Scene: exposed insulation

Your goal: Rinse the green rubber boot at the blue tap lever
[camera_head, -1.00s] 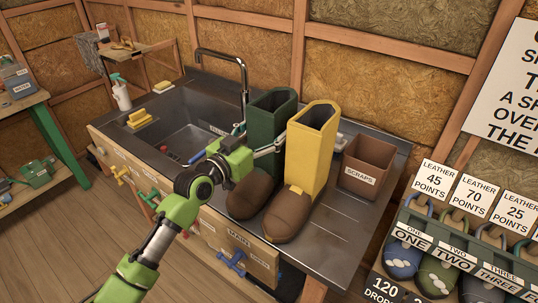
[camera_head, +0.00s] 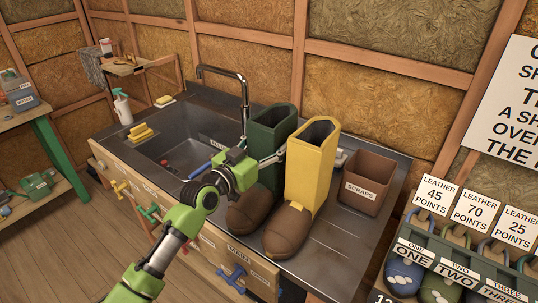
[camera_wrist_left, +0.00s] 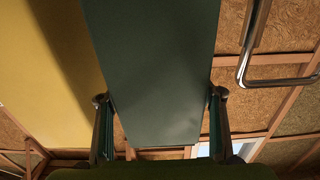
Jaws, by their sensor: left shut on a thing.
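The green rubber boot (camera_head: 268,140) with a brown foot stands upright on the steel counter, right of the sink basin. My left gripper (camera_head: 262,155) has its fingers on either side of the boot's shaft and is shut on it. In the left wrist view the green shaft (camera_wrist_left: 160,60) fills the space between the two fingers (camera_wrist_left: 160,97). The blue tap lever (camera_head: 235,278) is on the cabinet front, low, under the MAIN label. The curved tap (camera_head: 244,95) rises behind the basin. My right gripper is not in view.
A yellow boot (camera_head: 312,165) stands close on the right of the green one. A brown scraps bin (camera_head: 366,182) is farther right. The sink basin (camera_head: 165,150) lies left, with a blue item inside. Yellow, green and red levers line the cabinet front.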

